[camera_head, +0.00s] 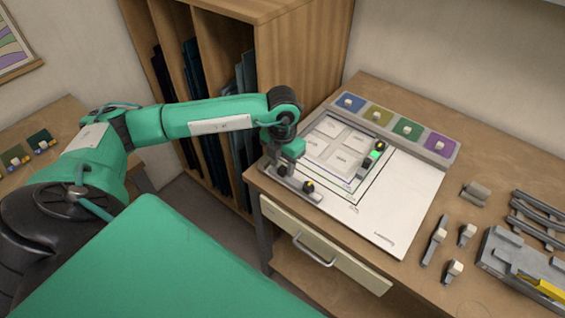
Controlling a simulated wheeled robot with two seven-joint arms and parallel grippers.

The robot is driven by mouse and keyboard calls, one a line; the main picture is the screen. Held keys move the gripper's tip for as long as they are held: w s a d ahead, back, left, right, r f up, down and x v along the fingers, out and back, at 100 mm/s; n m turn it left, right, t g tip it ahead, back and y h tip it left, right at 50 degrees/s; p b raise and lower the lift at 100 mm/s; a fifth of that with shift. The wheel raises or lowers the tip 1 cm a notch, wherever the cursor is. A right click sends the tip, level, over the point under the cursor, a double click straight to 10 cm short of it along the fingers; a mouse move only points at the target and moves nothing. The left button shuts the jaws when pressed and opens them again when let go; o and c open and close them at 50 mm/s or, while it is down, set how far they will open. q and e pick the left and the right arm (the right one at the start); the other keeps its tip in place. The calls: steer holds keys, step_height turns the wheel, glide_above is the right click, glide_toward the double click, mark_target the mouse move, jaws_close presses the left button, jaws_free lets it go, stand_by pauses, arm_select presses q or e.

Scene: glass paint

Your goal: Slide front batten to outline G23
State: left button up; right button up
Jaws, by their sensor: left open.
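My left gripper (282,167) points down at the batten's left end and is open. I cannot tell whether its fingers touch the batten; the fingers are small and partly hidden. The board carries dark outline lines and small printed labels near its front, too small to read, so I cannot tell which outline is G23. Another dark knob with yellow and a green-lit block (373,158) sit at the panel's right side. My right gripper is not in view.
Several pale tiles (337,144) lie inside the outlined area. A grey strip with coloured squares (394,124) runs behind it. Grey clamps (434,241), rails (537,218) and a grey tray (518,262) with a yellow tool stand at right. The board's right part is clear.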

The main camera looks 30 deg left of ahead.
arm_select(q)
steer(key=shift+f, duration=0.8)
